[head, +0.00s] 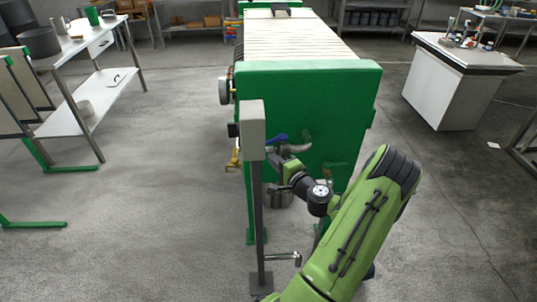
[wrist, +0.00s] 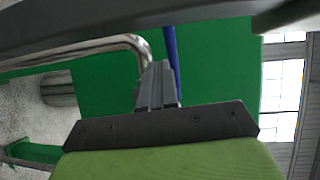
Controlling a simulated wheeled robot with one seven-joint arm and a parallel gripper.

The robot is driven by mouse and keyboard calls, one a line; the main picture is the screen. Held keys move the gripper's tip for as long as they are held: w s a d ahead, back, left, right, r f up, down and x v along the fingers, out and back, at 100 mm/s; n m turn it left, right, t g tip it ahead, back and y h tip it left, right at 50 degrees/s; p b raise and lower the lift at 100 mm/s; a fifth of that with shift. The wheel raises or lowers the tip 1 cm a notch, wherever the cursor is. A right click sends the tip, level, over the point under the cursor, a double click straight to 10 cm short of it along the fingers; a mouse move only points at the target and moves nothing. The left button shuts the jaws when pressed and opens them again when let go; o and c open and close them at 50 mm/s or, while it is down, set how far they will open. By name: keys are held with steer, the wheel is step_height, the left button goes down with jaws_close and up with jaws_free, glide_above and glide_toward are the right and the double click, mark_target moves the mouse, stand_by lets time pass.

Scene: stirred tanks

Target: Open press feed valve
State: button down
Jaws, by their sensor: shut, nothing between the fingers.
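The green filter press (head: 310,105) stands ahead, its end plate facing me. A blue lever handle (head: 277,139) sits in front of that plate beside a bent steel pipe (head: 298,147). In the wrist view, my shut, empty fingers (wrist: 157,85) point toward the green plate. A narrow blue strip of the lever (wrist: 172,55) shows just right of the fingertips. The steel pipe (wrist: 120,42) bends down on their left. Whether the fingers touch the lever I cannot tell. The valve body is mostly hidden.
A grey post with a box (head: 252,130) on top stands close in front, left of my gripper. A yellow-handled fitting (head: 234,158) hangs left of it. A white-topped bench (head: 466,55) stands right; a table (head: 85,40) stands left. Open floor lies on both sides.

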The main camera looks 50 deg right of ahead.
steer(key=shift+w+d+r, duration=0.15)
steer(key=shift+w+d, duration=0.05)
steer(key=shift+w, duration=0.4)
steer(key=shift+w+d+r, duration=0.1)
steer(key=shift+w+d, duration=0.15)
steer(key=shift+w, duration=0.3)
steer(key=shift+w+d+r, duration=0.15)
steer(key=shift+w+d, duration=0.05)
steer(key=shift+w, duration=0.4)
steer(key=w, duration=0.2)
steer(key=shift+w, duration=0.3)
steer(key=shift+f, duration=0.1)
